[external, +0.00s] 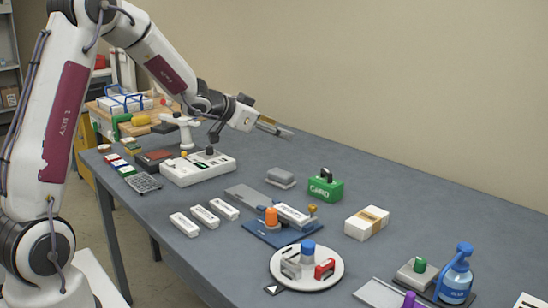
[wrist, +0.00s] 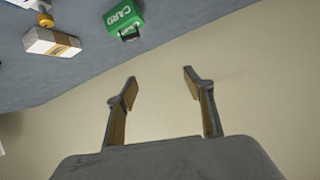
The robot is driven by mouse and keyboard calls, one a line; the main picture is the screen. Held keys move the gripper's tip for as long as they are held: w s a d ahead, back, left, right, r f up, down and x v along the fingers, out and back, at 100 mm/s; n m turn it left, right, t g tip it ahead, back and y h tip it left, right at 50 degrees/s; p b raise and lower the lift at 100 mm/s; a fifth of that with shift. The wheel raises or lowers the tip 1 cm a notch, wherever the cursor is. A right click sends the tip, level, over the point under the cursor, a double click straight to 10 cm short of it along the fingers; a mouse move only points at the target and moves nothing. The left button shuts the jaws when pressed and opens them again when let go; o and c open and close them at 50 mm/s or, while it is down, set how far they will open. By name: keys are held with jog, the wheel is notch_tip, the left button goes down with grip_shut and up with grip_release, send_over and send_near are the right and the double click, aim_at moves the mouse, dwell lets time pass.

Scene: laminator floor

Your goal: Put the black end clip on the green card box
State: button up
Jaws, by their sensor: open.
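The green card box (external: 325,191) stands on the table right of centre, with CARD lettered on its side. A black clip-like piece (external: 326,174) stands on its top; I take it for the black end clip. In the wrist view the green box (wrist: 124,15) is at the top, with the black piece (wrist: 130,36) against its lower edge. My gripper (external: 280,131) is up above the table, left of and behind the box. In the wrist view my gripper (wrist: 160,77) has its fingers apart with nothing between them.
A round white turntable (external: 307,277) holds blue, red and grey pieces in front. A banded white pack (external: 367,222) lies right of the box, and a grey block (external: 281,177) lies left of it. A blue bottle (external: 456,278) stands front right. The back right table is clear.

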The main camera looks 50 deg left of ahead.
jog(key=s+d+r+n+g+y, duration=0.15)
jog(key=s+r, duration=0.25)
jog(key=s, duration=0.5)
jog(key=s+d+r+n+g+y, duration=0.15)
jog(key=s+r, duration=0.25)
jog(key=s, duration=0.4)
jog(key=s+d+f+g, duration=0.1)
jog(key=s+d, duration=0.2)
jog(key=s, duration=0.5)
jog(key=s+d+f+g+h, duration=0.1)
jog(key=s+d+f, duration=0.1)
jog(key=s, duration=0.7)
jog(key=s+d+f+g+h, duration=0.1)
jog(key=s+d, duration=0.3)
jog(key=s, duration=0.5)
jog(key=shift+d+f+g, duration=0.2)
jog(key=shift+d+g, duration=0.1)
jog(key=shift+g, duration=0.2)
